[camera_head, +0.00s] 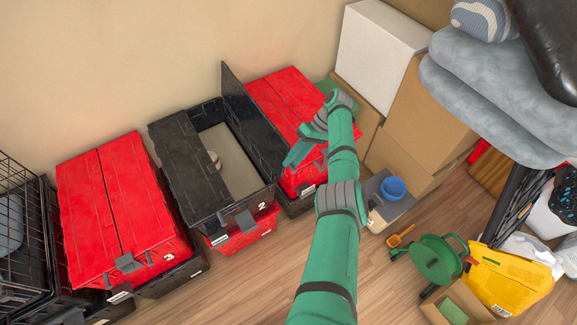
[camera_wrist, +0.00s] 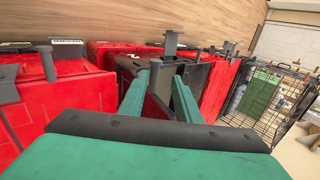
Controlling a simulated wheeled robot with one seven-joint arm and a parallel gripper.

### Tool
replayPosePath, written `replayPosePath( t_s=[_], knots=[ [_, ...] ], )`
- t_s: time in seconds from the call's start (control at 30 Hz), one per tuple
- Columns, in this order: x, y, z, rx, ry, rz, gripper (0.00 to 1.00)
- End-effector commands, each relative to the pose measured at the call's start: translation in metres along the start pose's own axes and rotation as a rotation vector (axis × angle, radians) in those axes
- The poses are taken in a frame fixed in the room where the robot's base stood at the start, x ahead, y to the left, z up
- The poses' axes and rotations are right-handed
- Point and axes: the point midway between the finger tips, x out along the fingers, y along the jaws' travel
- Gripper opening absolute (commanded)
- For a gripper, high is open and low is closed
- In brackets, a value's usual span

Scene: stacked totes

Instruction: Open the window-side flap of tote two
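Tote two (camera_head: 195,212) is the black tote marked 2, stacked on a red tote in the middle of the row. Its left flap (camera_head: 183,165) lies shut over the left half. Its right flap (camera_head: 240,115) stands up, leaving the right half open, with a small round item (camera_head: 214,160) inside. My gripper (camera_head: 298,150) is over the red tote to the right of tote two, near the upright flap. In the wrist view my gripper (camera_wrist: 160,88) has its fingers apart, with a grey latch-like part visible between and beyond them. Contact cannot be told.
A red lidded tote (camera_head: 285,95) stands right of tote two and red tote three (camera_head: 120,210) stands left. A wire crate (camera_head: 20,225) is at far left.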

Motion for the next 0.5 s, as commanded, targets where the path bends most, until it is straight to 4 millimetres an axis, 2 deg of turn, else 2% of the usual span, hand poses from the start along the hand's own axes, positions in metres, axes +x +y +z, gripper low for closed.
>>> replayPosePath(
  t_s=[0.03, 0.2, 0.5],
  knots=[
    [-0.012, 0.0, -0.001, 0.0, 0.0, 0.001, 0.3],
    [-0.042, -0.001, -0.001, 0.0, -0.001, 0.001, 0.3],
    [-0.062, 0.0, 0.0, 0.001, -0.002, 0.0, 0.3]
  ],
)
